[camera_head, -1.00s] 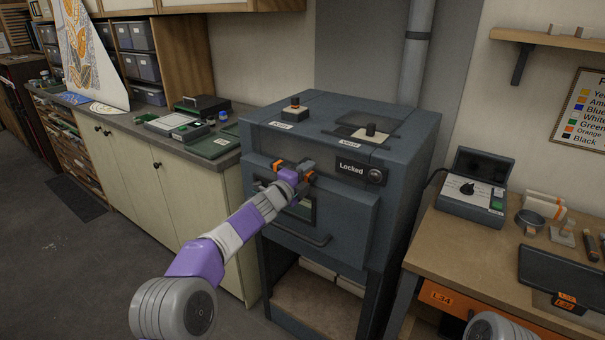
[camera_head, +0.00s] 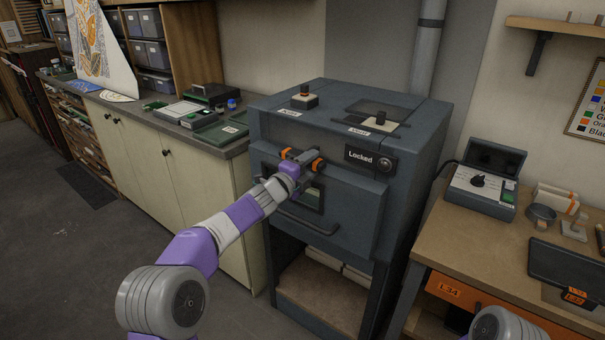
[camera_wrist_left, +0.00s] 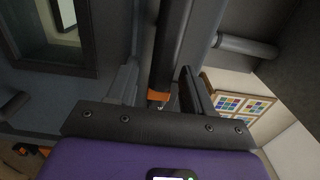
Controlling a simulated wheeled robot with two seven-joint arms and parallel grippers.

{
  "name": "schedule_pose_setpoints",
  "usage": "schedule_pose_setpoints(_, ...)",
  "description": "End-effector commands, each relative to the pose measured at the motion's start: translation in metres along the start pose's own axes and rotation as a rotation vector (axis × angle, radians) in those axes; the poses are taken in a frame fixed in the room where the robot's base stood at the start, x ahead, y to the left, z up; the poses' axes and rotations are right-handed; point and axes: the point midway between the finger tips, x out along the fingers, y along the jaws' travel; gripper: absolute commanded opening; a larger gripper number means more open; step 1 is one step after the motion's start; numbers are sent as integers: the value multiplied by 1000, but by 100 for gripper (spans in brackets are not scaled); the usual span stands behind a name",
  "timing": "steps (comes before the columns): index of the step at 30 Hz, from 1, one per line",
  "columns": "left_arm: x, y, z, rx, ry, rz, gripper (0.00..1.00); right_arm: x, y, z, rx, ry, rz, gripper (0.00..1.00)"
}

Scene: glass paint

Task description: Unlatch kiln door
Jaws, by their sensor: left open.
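The dark blue-grey kiln (camera_head: 345,120) stands in the middle of the head view. Its front door (camera_head: 348,222) has a bar handle (camera_head: 307,220) and a small window (camera_head: 312,196), and looks closed. A sign reading "Locked" (camera_head: 360,155) is at the upper right of the front. My left gripper (camera_head: 303,158) is open at the upper front of the kiln, left of the sign. In the left wrist view, a dark upright bar (camera_wrist_left: 176,45) extends between the finger areas; I cannot tell whether they touch it. The latch is not clearly visible behind the gripper. My right gripper is out of view.
A counter with trays (camera_head: 180,112) stands left of the kiln. At right, a wooden workbench (camera_head: 460,235) holds a control box (camera_head: 482,185), a small pot (camera_head: 541,215) and a dark tray (camera_head: 565,262).

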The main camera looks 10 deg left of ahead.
Motion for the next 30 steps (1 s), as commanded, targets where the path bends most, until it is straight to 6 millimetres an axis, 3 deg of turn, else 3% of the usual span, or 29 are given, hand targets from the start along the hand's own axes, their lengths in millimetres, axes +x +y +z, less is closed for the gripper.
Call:
schedule_pose_setpoints(10, -42, 0, 0, 0, 0, 1, 51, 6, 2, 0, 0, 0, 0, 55)
schedule_pose_setpoints(24, -47, 3, 0, -7, 0, 5, 51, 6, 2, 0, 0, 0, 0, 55)
schedule_pose_setpoints(27, -47, 23, 0, -74, -6, 40, 51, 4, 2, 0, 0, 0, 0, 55)
schedule_pose_setpoints(30, -48, 70, -2, -235, -28, 120, 51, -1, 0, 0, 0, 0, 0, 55)
